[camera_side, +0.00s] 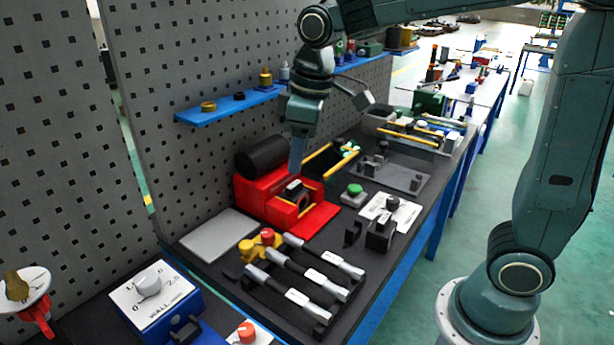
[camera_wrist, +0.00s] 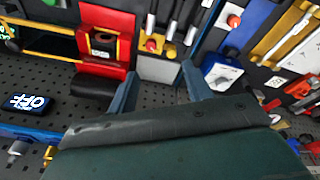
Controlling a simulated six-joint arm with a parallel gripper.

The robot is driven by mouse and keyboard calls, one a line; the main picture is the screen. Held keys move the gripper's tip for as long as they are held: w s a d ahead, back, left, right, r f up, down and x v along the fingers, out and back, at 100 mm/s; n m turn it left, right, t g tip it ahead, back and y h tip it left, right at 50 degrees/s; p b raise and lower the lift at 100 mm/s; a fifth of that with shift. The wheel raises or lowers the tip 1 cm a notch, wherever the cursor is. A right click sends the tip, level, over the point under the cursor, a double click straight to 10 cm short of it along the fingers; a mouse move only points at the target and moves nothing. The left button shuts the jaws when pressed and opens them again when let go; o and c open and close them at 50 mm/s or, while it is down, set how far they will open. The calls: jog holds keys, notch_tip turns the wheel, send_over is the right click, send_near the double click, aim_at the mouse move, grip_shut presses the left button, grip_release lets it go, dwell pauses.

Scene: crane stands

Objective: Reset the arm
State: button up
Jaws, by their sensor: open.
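My gripper (camera_side: 298,150) hangs from my arm over the bench, fingers pointing down, just above and in front of the red machine (camera_side: 262,195) with the black cylinder (camera_side: 262,157). In the wrist view my gripper (camera_wrist: 158,88) shows two blue-grey fingers spread well apart with nothing between them. The red machine also shows in the wrist view (camera_wrist: 110,22), beyond the left finger. In the side view the fingers overlap in front of the machine's upper part, and I cannot tell whether they touch it.
Several grey-and-black handled tools (camera_side: 300,275) lie on the bench front. A blue box with a dial (camera_side: 160,298) stands at the lower left. A blue shelf (camera_side: 230,107) with small parts juts from the pegboard (camera_side: 190,60) behind my gripper. A green button (camera_side: 355,189) sits right of the machine.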

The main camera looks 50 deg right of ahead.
jog(key=s+d+m+t, duration=0.1)
jog(key=s+d+m, duration=0.1)
jog(key=s, duration=0.7)
jog(key=s+d+m+t, duration=0.2)
jog(key=s+m, duration=0.1)
jog(key=s, duration=0.6)
jog(key=shift+s+d+f+m, duration=0.15)
jog(key=shift+s+d+m, duration=0.15)
jog(key=shift+s+d, duration=0.1)
